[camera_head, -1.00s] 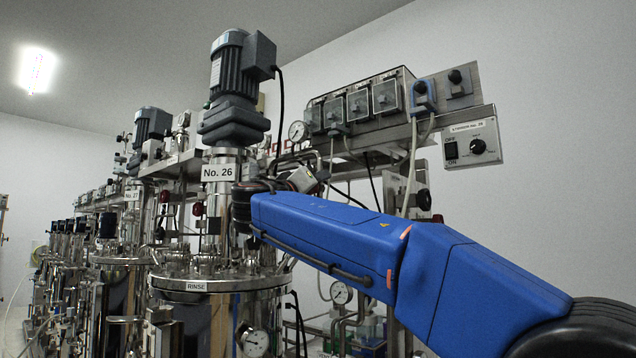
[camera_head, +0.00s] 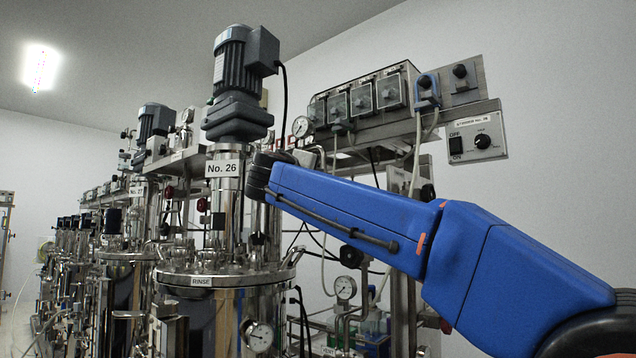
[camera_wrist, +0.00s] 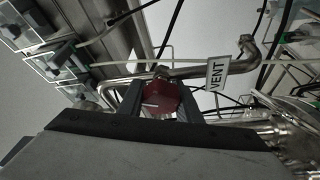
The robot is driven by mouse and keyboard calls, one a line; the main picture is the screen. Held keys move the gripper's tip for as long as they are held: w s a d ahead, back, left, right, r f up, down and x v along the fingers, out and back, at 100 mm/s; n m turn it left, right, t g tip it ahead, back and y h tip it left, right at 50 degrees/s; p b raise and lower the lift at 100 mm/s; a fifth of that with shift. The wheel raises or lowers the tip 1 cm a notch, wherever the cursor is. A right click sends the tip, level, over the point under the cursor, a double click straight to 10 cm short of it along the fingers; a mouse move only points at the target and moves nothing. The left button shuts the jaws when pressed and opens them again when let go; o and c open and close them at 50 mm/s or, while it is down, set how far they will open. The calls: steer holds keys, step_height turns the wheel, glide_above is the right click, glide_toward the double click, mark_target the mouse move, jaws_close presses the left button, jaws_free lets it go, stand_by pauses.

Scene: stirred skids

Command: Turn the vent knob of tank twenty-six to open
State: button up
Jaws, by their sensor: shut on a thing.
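The vent knob (camera_wrist: 165,92) is dark red with a pale mark on its face, on a metal pipe in the wrist view. A white VENT tag (camera_wrist: 217,75) hangs beside it on the right. My gripper (camera_wrist: 158,102) has one dark finger on each side of the knob and is shut on it. Tank twenty-six (camera_head: 178,278) stands in the head view with its "No. 26" plate (camera_head: 222,169) on the column. My blue arm reaches toward the back of that column. The gripper and the vent knob cannot be made out in the head view.
A grey motor (camera_head: 236,75) tops the tank. A control box (camera_head: 478,140) with a switch and dial is on the right. Pipes, cables and a gauge (camera_head: 345,288) crowd behind the arm. More tanks (camera_head: 125,255) stand to the left.

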stand_by(0.3)
steer(key=o, duration=1)
steer(key=shift+o, duration=0.2)
steer(key=v, duration=1.7)
steer(key=shift+s, duration=0.15)
